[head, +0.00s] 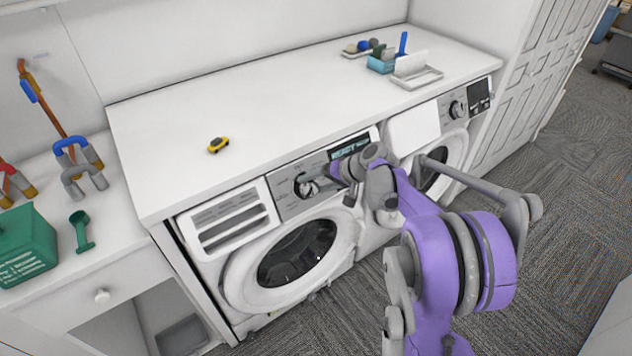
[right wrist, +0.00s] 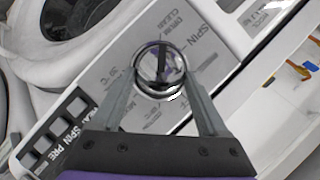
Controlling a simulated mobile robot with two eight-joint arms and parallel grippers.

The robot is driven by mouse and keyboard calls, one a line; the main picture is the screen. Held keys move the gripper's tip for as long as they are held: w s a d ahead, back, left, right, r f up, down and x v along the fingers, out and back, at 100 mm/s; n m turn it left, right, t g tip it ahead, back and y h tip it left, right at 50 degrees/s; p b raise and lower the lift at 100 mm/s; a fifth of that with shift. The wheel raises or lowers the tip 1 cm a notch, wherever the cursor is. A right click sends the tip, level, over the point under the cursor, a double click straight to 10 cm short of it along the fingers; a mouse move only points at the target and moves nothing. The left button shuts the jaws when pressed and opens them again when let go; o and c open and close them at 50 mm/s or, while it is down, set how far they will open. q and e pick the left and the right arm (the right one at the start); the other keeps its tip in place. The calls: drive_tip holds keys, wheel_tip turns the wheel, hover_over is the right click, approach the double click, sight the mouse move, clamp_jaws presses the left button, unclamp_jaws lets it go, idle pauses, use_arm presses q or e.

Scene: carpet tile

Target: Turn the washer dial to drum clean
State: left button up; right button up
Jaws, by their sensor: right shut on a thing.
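The front-loading washer (head: 238,275) stands under the white counter at the centre left. Its round silver dial (head: 301,188) sits on a grey panel, left of a dark display (head: 350,147). My right gripper (head: 318,185) reaches the dial from the right and is shut on it. In the right wrist view the two fingers of the right gripper (right wrist: 160,88) are on either side of the ringed dial (right wrist: 159,66). I cannot tell for sure which label the dial points at. My left gripper is not in view.
A second machine (head: 437,170) with its own dial (head: 457,109) stands to the right. The counter (head: 270,95) holds a small yellow object (head: 218,144) and several items at the far right. Carpet lies in front.

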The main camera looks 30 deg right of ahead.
drive_tip(key=shift+n, duration=0.3)
idle(0.4)
drive_tip(key=o, duration=1.3)
drive_tip(key=shift+c, duration=0.2)
drive_tip(key=v, duration=1.1)
drive_tip(key=shift+a, duration=0.2)
drive_tip(key=shift+w, duration=0.1)
